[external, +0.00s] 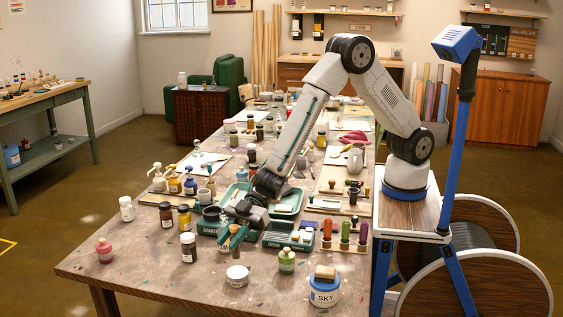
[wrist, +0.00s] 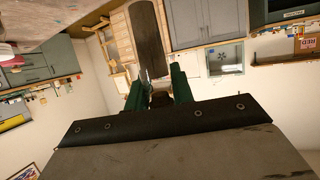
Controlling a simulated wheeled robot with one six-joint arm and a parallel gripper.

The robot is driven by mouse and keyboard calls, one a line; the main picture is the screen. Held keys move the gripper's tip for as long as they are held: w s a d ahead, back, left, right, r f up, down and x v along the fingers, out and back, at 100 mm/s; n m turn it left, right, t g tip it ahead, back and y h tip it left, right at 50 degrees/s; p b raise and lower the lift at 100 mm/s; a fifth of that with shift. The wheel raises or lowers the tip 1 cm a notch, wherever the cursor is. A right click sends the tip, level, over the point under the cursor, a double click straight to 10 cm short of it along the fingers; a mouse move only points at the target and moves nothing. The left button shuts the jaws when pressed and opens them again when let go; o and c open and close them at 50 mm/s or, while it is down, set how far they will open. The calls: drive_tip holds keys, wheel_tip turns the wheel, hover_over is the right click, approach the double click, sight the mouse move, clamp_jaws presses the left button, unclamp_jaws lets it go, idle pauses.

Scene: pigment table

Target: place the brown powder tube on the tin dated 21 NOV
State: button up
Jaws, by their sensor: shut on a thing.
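My gripper (external: 232,240) is low over the front middle of the table. In the wrist view its green fingers (wrist: 157,82) are shut on a long dark brown tube (wrist: 150,40), which extends beyond the fingertips. In the external view the tube is hard to make out at the gripper. A small white tin (external: 237,276) stands on the table just in front of and below the gripper. A larger tin marked SKY (external: 323,291) stands to the right with a tan block on its lid. I cannot read a 21 NOV date on any tin.
A wooden rack (external: 336,246) holds red-orange, green and purple tubes to the right. Green trays (external: 277,240) lie beside the gripper. The front left tabletop is mostly clear.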

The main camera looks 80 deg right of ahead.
drive_tip(key=shift+f, duration=2.2)
drive_tip(key=shift+f, duration=0.15)
drive_tip(key=o, duration=1)
